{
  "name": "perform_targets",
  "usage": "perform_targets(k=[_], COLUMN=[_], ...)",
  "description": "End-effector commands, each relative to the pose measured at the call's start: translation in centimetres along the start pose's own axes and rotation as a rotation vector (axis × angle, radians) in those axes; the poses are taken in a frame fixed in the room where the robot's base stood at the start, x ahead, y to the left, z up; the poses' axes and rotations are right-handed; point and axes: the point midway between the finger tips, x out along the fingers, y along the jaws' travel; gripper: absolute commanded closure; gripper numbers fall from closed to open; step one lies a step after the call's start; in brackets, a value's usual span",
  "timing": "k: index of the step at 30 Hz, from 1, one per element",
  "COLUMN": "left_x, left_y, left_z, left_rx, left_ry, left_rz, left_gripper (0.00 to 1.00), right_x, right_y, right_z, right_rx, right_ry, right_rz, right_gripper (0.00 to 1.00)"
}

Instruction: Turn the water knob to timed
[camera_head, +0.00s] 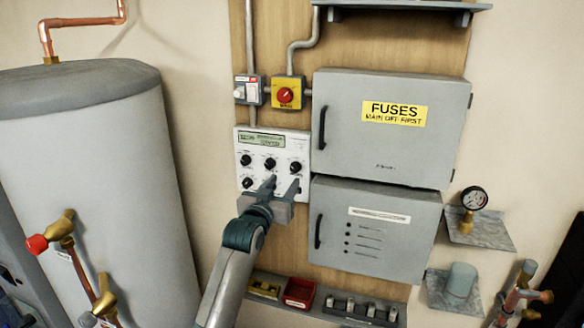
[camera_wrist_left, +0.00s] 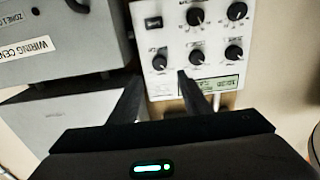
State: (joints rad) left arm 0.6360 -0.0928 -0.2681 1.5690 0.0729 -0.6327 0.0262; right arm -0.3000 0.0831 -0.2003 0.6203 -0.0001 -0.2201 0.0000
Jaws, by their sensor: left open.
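The pale control panel (camera_head: 241,137) is on the wooden board, with a small green display (camera_head: 262,140) and several black knobs. The labels are too small to read, so I cannot tell which one is the water knob. My left gripper (camera_head: 283,182) is open and empty in front of the panel's lower right, hiding part of its lower row. In the left wrist view the panel is upside down. One knob (camera_wrist_left: 159,63) there shows between and just beyond the fingertips of my left gripper (camera_wrist_left: 158,78). I cannot tell whether they touch it. My right gripper is out of view.
The fuse box (camera_head: 390,145) and a lower grey box (camera_head: 375,250) stand out close to the panel's right. A yellow box with a red switch (camera_head: 285,95) is above. A large tank (camera_head: 90,150) stands left. Small bins (camera_head: 299,292) are below.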

Motion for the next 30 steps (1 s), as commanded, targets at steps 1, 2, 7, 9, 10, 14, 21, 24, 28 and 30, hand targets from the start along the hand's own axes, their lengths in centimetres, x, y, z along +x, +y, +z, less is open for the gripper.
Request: perform_targets(k=[1,2,7,9,10,14,21,24,28,30], left_x=[0.7,1.1,3.2,4.1,4.4,5.9,7.7,8.1,8.3,8.4], left_y=[0.0,0.0,0.1,0.0,0.0,0.0,0.0,0.0,0.0,0.0], left_z=[-0.3,-0.3,-0.3,-0.3,-0.3,-0.3,-0.1,-0.1,-0.1,0.0], left_rx=[0.000,-0.001,-0.001,-0.001,-0.001,-0.001,-0.002,-0.001,-0.001,-0.001], left_ry=[-0.002,-0.001,-0.001,-0.001,-0.001,-0.001,0.000,-0.001,0.001,0.001], left_rz=[0.000,0.000,0.001,0.000,0.000,0.000,0.000,0.000,0.000,0.000], left_gripper=[0.56,0.56,0.56,0.56,0.56,0.56,0.56,0.56,0.56,0.56], right_x=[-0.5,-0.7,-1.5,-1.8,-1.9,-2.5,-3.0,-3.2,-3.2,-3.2], right_y=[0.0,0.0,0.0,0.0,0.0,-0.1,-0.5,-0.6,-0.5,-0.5], right_z=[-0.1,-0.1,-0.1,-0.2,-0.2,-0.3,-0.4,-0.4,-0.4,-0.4], right_rx=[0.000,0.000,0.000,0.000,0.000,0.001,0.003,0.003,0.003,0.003], right_ry=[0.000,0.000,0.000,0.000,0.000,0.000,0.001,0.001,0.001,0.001], right_rz=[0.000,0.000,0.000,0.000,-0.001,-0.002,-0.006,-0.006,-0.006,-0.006], right_gripper=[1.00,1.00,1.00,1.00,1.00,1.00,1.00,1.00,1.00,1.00])
